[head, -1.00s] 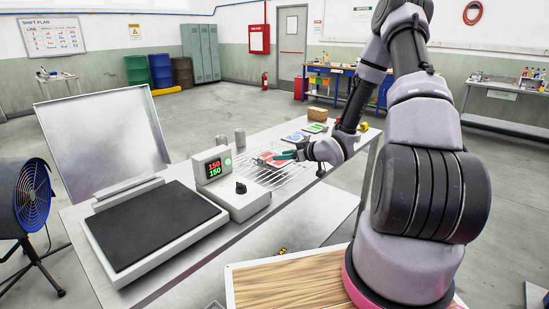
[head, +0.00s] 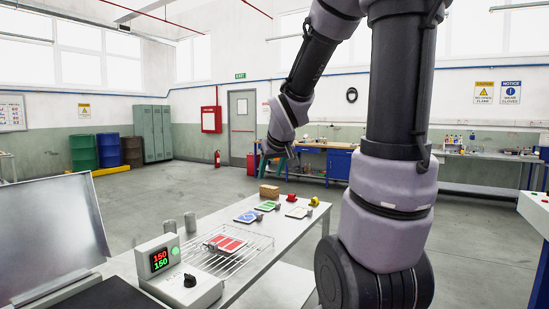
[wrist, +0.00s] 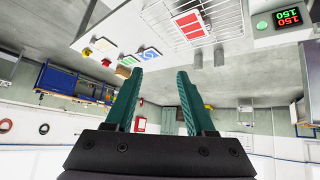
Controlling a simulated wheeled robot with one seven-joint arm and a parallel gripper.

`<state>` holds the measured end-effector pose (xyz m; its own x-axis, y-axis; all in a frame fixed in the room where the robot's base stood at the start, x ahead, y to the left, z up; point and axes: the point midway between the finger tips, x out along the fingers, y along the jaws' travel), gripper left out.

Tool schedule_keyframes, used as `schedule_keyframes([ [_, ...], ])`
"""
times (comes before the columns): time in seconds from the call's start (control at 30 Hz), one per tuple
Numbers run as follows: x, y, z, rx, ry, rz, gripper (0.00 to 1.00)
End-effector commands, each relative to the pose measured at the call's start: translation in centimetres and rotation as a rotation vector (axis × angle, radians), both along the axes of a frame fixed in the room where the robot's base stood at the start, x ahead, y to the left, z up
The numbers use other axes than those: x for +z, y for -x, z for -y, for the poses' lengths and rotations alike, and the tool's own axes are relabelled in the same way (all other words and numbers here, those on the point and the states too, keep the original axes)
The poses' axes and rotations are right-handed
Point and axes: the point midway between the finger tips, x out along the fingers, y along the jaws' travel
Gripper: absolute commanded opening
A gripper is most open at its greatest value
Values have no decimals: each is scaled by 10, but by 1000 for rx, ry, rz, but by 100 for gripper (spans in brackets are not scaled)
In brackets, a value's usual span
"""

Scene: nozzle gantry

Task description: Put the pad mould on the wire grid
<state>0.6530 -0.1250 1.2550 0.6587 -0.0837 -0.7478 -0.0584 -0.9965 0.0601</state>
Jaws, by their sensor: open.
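The pad mould (head: 227,244), a flat pale plate with red rectangular fields, lies flat on the wire grid (head: 212,265) on the metal bench. In the wrist view, which is upside down, the mould (wrist: 188,25) rests on the bars of the grid (wrist: 226,20). My gripper (head: 264,166) is raised well above the bench, clear of the mould, and points down. Its two teal fingers (wrist: 160,78) are apart, with nothing between them.
A controller box (head: 178,273) with red and green digits stands beside the grid, near two grey cylinders. Blue (head: 248,216) and green (head: 267,206) plates, a cardboard-coloured block (head: 269,191) and small coloured items stand farther along the bench. An open heated-plate lid (head: 55,230) rises at left.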

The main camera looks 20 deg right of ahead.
Motion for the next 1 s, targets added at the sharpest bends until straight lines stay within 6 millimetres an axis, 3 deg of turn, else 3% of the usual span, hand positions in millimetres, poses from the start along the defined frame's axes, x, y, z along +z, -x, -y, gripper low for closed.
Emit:
schedule_keyframes([
  [0.03,19,22,-6,-35,-36,4,55],
  [0.2,52,98,-31,-131,-210,-40,55],
  [0.4,69,164,-58,-164,-389,-93,55],
  [0.6,72,185,-68,-167,-451,-119,55],
  [1.0,72,185,-68,-167,-451,-119,55],
])
